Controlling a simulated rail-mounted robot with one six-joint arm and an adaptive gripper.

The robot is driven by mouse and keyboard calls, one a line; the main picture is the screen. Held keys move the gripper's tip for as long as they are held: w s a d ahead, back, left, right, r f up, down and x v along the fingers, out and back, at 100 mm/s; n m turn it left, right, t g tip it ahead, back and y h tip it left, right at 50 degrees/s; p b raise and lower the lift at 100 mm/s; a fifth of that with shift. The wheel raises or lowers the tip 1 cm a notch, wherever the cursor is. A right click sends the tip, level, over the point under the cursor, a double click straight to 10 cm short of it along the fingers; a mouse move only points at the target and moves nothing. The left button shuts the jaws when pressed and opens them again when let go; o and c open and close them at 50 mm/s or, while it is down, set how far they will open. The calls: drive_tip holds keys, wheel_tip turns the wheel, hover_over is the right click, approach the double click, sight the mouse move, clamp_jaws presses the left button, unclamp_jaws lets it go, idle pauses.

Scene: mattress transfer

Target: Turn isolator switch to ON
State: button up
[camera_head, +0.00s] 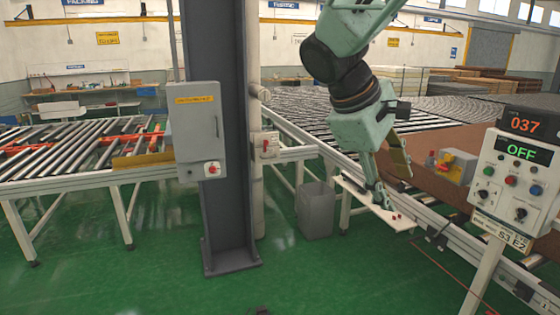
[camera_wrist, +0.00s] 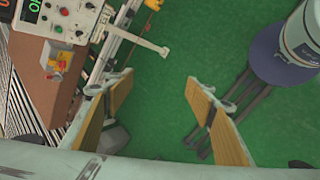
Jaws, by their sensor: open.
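A grey wall cabinet (camera_head: 198,125) with a yellow label is fixed to the dark steel column and carries a red rotary switch (camera_head: 211,169) at its lower right. A smaller box with a red handle (camera_head: 266,145) sits just right of the column. I cannot tell which one is the isolator, nor read either position. A control panel (camera_head: 517,185) at the right shows "037" and "OFF"; it also shows in the wrist view (camera_wrist: 62,18). My gripper (camera_head: 394,188) is open and empty, pointing down, well right of both switches. Its spread fingers (camera_wrist: 160,78) show in the wrist view.
A grey bin (camera_head: 316,210) stands on the green floor between column and conveyor. A white shelf (camera_head: 372,205) juts out below my gripper. Roller conveyors (camera_head: 85,160) stand left and behind. The floor before the column is mostly clear.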

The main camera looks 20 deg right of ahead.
drive_tip(key=w+d+f+n+g+h, duration=0.1)
drive_tip(key=w+d+n+h, duration=0.1)
drive_tip(key=w+d, duration=0.5)
drive_tip(key=w+d+f+n+g+h, duration=0.15)
drive_tip(key=w+d, duration=0.25)
drive_tip(key=d, duration=0.6)
drive_tip(key=n+t+h+b, duration=0.2)
drive_tip(key=n+h, duration=0.6)
drive_tip(key=n, duration=0.2)
approach(440, 169)
drive_tip(key=a, duration=0.4)
drive_tip(key=shift+w+a+r, duration=0.1)
drive_tip(key=shift+w+a, duration=0.05)
drive_tip(key=shift+a, duration=0.1)
drive_tip(key=shift+s+d+b, duration=0.15)
drive_tip(key=shift+d+b, duration=0.15)
drive_tip(key=shift+d, duration=3.15)
drive_tip(key=shift+s+d+b, duration=0.15)
drive_tip(key=shift+d+b, duration=0.1)
drive_tip(key=shift+d, duration=3.2)
drive_tip(key=c, duration=0.8)
drive_tip(key=shift+c, duration=0.2)
